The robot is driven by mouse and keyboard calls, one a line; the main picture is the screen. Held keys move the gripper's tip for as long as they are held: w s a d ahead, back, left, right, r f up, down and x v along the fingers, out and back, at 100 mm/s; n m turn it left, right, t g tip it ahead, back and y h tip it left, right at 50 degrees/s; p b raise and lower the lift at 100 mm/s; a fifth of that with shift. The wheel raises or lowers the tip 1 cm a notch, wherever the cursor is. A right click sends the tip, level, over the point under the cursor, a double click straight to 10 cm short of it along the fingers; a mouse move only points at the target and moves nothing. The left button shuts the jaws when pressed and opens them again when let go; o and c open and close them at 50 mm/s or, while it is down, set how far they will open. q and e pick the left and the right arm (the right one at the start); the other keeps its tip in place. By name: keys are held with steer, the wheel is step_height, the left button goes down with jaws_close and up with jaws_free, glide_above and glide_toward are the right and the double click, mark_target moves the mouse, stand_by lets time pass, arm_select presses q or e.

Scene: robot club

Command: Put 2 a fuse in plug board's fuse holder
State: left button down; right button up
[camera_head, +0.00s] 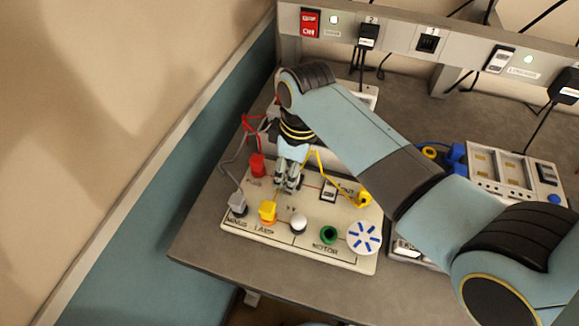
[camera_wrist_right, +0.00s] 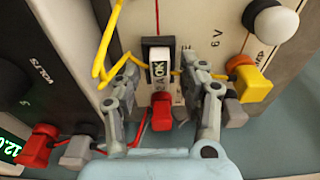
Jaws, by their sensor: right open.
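The cream plug board (camera_head: 300,222) lies on the grey table in the head view, with coloured plugs and knobs on it. My right gripper (camera_head: 288,184) points down at its upper middle. The block sits at the board's surface. I cannot tell whether the fingers touch it or whether it is seated in a holder. In the head view the gripper hides this spot. My left gripper is not in view.
Red (camera_head: 257,166), grey (camera_head: 238,203) and yellow (camera_head: 268,211) plugs with wires stand close around the gripper. A dark meter box (camera_wrist_right: 45,70) stands beside the board. A tray-like unit (camera_head: 497,172) is at the right. A socket rail (camera_head: 400,38) runs along the back.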

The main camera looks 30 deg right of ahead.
step_height(320, 180, up, 12)
steer(key=s+d, duration=0.1)
steer(key=shift+b, duration=0.35)
steer(key=shift+r, duration=0.1)
stand_by(0.3)
